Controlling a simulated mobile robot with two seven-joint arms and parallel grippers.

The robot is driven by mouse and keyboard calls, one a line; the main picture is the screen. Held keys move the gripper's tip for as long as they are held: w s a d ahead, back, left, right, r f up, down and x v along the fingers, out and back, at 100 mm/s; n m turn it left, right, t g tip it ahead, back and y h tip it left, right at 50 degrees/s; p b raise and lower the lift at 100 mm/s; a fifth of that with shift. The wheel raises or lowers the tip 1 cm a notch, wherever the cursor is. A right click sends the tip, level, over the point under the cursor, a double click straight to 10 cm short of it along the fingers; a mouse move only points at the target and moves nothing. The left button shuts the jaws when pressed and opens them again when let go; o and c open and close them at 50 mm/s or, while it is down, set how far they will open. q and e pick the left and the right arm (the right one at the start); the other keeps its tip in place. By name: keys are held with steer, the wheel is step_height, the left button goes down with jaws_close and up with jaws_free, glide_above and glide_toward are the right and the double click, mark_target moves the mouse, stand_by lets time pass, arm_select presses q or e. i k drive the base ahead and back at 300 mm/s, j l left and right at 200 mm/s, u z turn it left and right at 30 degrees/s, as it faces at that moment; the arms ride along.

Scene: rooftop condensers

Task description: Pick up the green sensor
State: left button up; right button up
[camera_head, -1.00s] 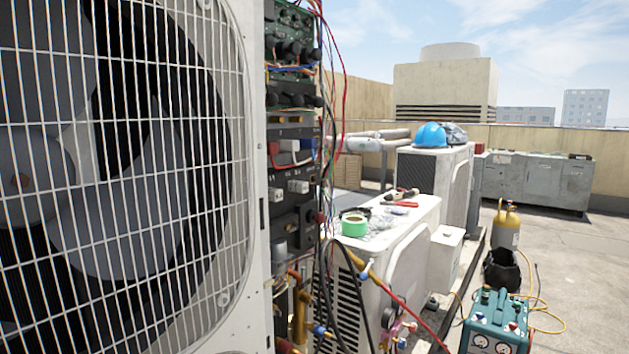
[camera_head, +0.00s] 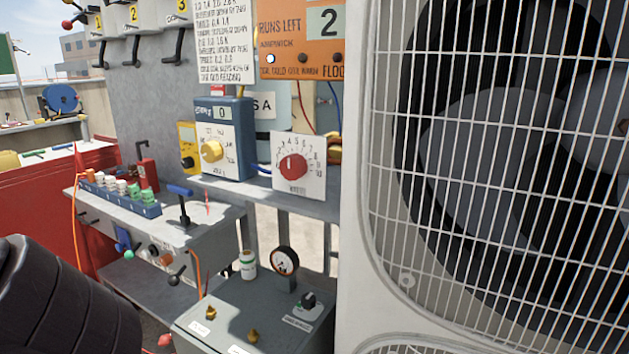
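A blue rack (camera_head: 140,207) stands on the grey bench at left. It holds a row of small capped pieces, some white and some green. The green pieces (camera_head: 148,196) stand upright at its right end; whether one is the green sensor I cannot tell. A small green knob (camera_head: 129,254) shows under the bench's front edge. A black part of my arm fills the lower left corner. Neither of my grippers is in view.
The grey bench (camera_head: 215,218) has a blue-handled lever (camera_head: 183,205) beside the rack. A blue meter (camera_head: 225,140) and a red-knob dial (camera_head: 298,166) stand behind. A condenser with a fan grille (camera_head: 390,200) blocks the right side. A red cabinet (camera_head: 35,205) is at left.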

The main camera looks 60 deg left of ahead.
mark_target(147, 195)
steer(key=u, duration=2.5)
